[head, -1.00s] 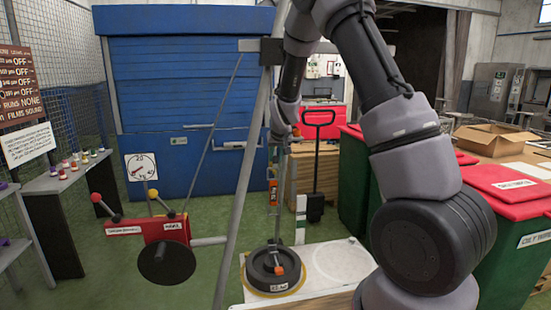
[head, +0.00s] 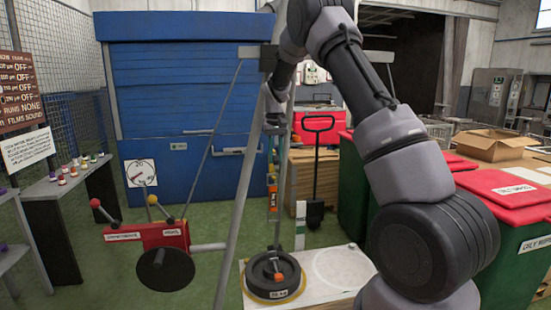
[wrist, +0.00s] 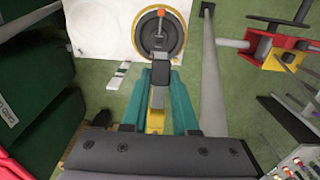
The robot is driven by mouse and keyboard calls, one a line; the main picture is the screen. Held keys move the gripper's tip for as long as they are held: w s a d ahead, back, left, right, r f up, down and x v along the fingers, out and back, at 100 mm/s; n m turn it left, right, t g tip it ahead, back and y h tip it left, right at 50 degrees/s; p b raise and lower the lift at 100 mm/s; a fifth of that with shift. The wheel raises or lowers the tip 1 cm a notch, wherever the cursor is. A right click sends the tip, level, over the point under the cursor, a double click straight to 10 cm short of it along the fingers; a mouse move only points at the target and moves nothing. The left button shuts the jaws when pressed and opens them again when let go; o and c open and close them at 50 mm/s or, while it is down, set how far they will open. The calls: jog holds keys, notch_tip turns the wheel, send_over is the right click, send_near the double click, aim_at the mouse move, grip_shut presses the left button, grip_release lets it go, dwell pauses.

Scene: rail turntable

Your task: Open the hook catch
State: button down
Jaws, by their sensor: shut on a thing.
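My gripper (wrist: 160,76) points down in the wrist view, with its two teal fingers on either side of a narrow grey and yellow piece (wrist: 156,100). This looks like the hook catch, and the fingers are shut on it. They hide its sides, so I cannot tell whether the catch is open. Beyond the fingertips, a thin link runs toward the round dark weight (wrist: 176,42) with an orange piece on top. In the head view the weight (head: 261,282) sits on a white-topped stand, below my gripper (head: 272,208).
A grey slanting pole (head: 240,180) stands just left of my arm. A red box with levers (head: 150,236) and a dark disc is at left. Green bins with red lids (head: 513,190) stand close at right. The stand's white top (head: 340,266) is clear beside the weight.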

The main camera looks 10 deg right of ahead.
dwell(0.4)
jog(key=c, duration=0.7)
grip_release()
